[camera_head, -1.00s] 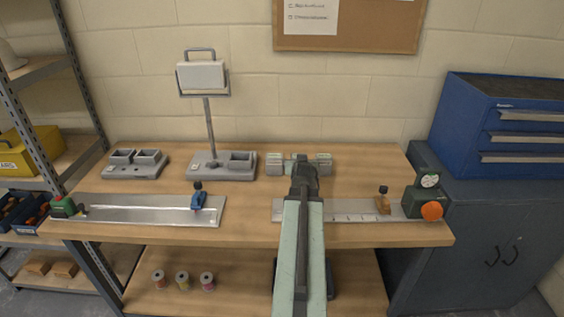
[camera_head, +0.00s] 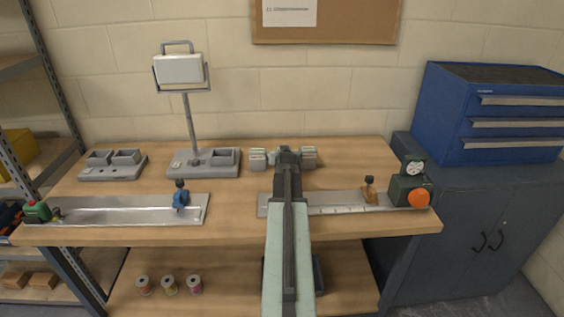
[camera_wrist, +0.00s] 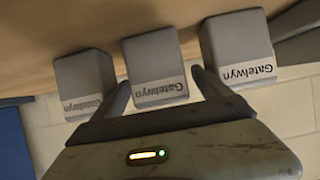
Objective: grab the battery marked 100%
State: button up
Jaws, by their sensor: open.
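Three pale grey battery blocks stand in a row in the wrist view: a left block (camera_wrist: 84,84), a middle block (camera_wrist: 155,72) and a right block (camera_wrist: 238,52). Each shows a white "Gatelwyn" label, upside down or tilted; no charge marking such as 100% is readable. My gripper (camera_wrist: 161,83) is open, its two fingers on either side of the middle block's near end; contact cannot be told. In the head view my gripper (camera_head: 287,153) reaches the blocks at the table's back, with a left block (camera_head: 258,160) and a right block (camera_head: 308,158) beside it.
A grey lamp stand (camera_head: 205,163) and a two-socket grey holder (camera_head: 112,167) stand left of the blocks. Metal rails lie in front, one left (camera_head: 120,210) and one right (camera_head: 335,203), with a green-and-orange device (camera_head: 409,190) at the right end. A wall is behind.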

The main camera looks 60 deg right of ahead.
grip_shut()
jog(key=shift+r, duration=0.1)
notch_tip(320, 180, up, 10)
jog(key=p, duration=1)
jog(key=shift+r, duration=0.1)
